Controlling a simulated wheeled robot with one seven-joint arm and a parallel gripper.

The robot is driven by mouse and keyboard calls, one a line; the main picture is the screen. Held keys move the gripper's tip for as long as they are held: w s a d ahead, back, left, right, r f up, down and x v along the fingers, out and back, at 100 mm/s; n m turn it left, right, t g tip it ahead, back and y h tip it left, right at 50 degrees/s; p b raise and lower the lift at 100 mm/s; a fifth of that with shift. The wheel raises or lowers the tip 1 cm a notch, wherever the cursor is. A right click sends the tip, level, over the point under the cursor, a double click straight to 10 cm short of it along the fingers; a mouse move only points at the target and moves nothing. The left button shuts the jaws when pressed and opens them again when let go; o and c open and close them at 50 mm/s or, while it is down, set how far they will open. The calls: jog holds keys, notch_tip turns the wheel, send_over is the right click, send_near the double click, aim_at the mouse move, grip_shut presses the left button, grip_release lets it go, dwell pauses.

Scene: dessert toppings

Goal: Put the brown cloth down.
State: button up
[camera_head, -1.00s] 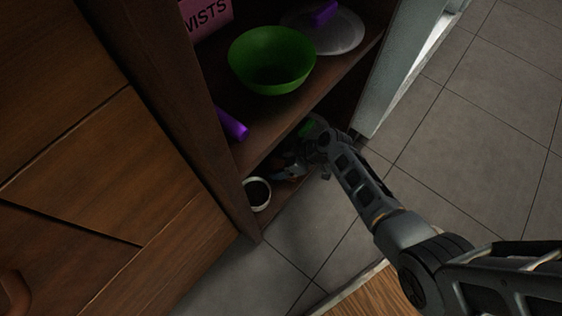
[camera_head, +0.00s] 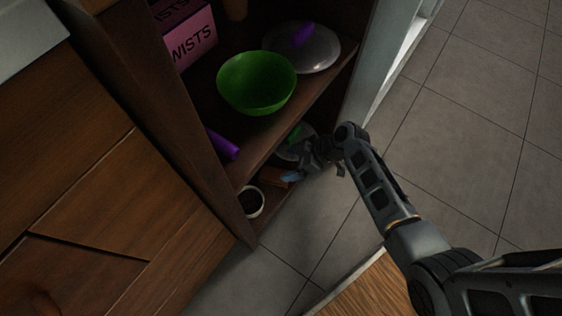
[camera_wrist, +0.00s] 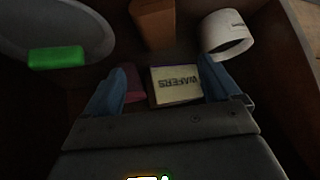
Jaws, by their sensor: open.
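My gripper (camera_wrist: 163,76) is open, with its two blue fingers apart and nothing held between them. In the head view my gripper (camera_head: 294,173) is inside the lower shelf of the cabinet. A brown, block-shaped piece (camera_wrist: 153,22) lies on the shelf ahead of the fingertips, apart from them. It also shows in the head view (camera_head: 273,178), to the left of the fingers. I cannot tell for sure that it is the brown cloth. No other brown cloth shows.
A box marked WAFERS (camera_wrist: 176,88) and a dark red piece (camera_wrist: 133,84) show between the fingers. The upper shelf holds a green bowl (camera_head: 256,84).

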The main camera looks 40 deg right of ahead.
jog(key=shift+v, duration=1.15)
jog(key=s+a+r+m+t+h, duration=0.1)
jog(key=s+r+m+t+h, duration=0.15)
jog(key=s, duration=0.65)
jog(key=s+a+r+m+t+h, duration=0.1)
jog(key=s+r+m+h, duration=0.2)
jog(key=s, duration=0.7)
jog(key=s+a+r+t, duration=0.1)
jog(key=s+r+t, duration=0.1)
jog(key=r, duration=0.7)
jog(key=s+a+r+m+t, duration=0.1)
jog(key=s+r, duration=0.3)
jog(key=r, duration=0.6)
jog(key=s+a+r+m+t, duration=0.1)
jog(key=s+r+t, duration=0.2)
jog(key=r, duration=0.6)
jog(key=shift+s+a+r, duration=0.25)
jog(key=shift+a+r, duration=0.05)
jog(key=shift+r, duration=0.05)
